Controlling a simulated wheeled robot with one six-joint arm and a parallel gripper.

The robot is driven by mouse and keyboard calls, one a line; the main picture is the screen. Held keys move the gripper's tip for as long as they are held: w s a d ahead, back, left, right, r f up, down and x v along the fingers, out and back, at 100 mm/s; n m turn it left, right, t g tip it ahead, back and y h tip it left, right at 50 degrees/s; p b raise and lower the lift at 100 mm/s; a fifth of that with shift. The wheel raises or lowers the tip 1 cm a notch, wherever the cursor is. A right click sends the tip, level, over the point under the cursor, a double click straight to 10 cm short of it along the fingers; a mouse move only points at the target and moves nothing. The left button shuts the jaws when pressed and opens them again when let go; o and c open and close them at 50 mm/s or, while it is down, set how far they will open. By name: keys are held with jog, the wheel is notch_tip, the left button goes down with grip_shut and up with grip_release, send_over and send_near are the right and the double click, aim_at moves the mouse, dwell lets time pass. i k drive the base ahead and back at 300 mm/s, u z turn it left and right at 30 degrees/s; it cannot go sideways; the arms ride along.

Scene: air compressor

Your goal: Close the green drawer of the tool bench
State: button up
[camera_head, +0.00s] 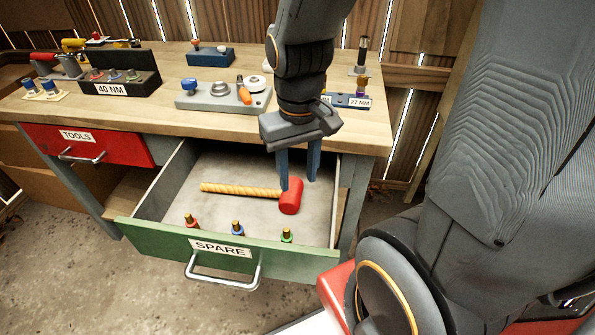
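The green drawer (160,238) of the tool bench is pulled out, its front labelled SPARE with a metal bar handle (222,279). Inside lies a mallet (240,190) with a yellow handle and red head. Several small coloured pieces with brass tops stand just behind the drawer front. My gripper (299,186) points down over the right part of the open drawer, its two blue fingers apart. The fingertips are close to the mallet's red head; I cannot tell whether they touch it.
The tool bench top (150,115) carries a 40 NM block (110,88), a grey tray with parts (220,98) and a 27 MM holder (352,101). A red TOOLS drawer (90,143) is shut at left. Floor is clear before the green drawer.

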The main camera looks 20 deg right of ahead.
aim_at(156, 228)
jog(key=z, duration=1.1)
jog(key=k, duration=0.55)
jog(key=u, duration=1.2)
